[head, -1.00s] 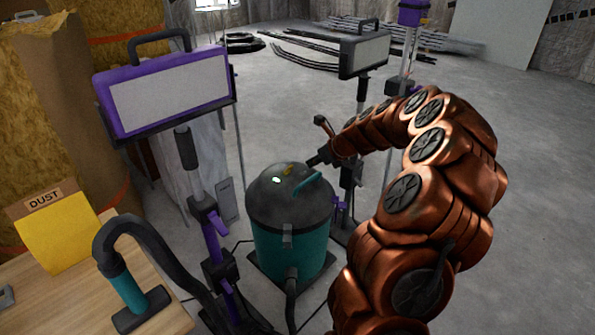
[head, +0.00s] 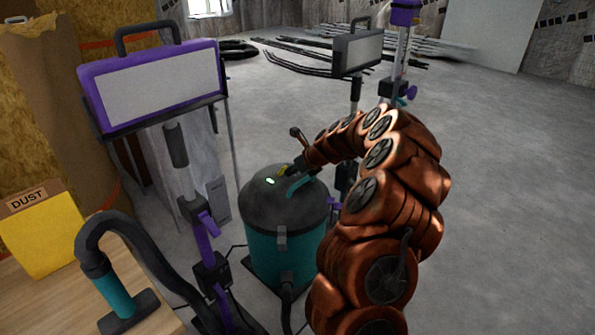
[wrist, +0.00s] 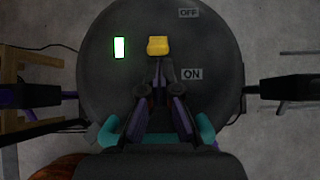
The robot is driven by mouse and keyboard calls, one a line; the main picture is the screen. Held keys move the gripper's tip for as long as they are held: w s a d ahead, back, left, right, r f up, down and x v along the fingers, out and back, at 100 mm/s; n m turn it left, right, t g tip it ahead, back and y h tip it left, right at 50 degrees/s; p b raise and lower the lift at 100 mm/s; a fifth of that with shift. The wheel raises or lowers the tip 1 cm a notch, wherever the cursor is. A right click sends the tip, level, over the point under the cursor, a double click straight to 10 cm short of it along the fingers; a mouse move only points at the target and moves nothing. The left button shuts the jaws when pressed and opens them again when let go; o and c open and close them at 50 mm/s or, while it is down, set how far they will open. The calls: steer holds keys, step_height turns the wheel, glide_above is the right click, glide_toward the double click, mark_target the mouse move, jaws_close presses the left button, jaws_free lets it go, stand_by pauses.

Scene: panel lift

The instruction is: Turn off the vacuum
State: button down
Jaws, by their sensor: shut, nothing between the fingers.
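The vacuum (head: 285,252) is a teal canister with a dark domed lid, standing on the floor in the middle of the head view. Its lid (wrist: 105,85) fills the middle of the wrist view. A yellow switch (wrist: 158,46) sits on the lid between the printed words OFF above and ON below. A green light (wrist: 119,48) glows left of the switch; it also shows in the head view (head: 270,181). My gripper (wrist: 158,62) is shut and empty, with its fingertips at the near, ON-side edge of the switch. I cannot tell whether they touch it.
A purple work lamp (head: 155,85) stands left of the vacuum and a grey lamp (head: 358,52) behind it. A wooden table (head: 50,300) at left holds the hose nozzle (head: 118,292) and a yellow DUST bag (head: 42,235). Floor at right is clear.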

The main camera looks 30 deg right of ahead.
steer(key=shift+w+f, duration=0.2)
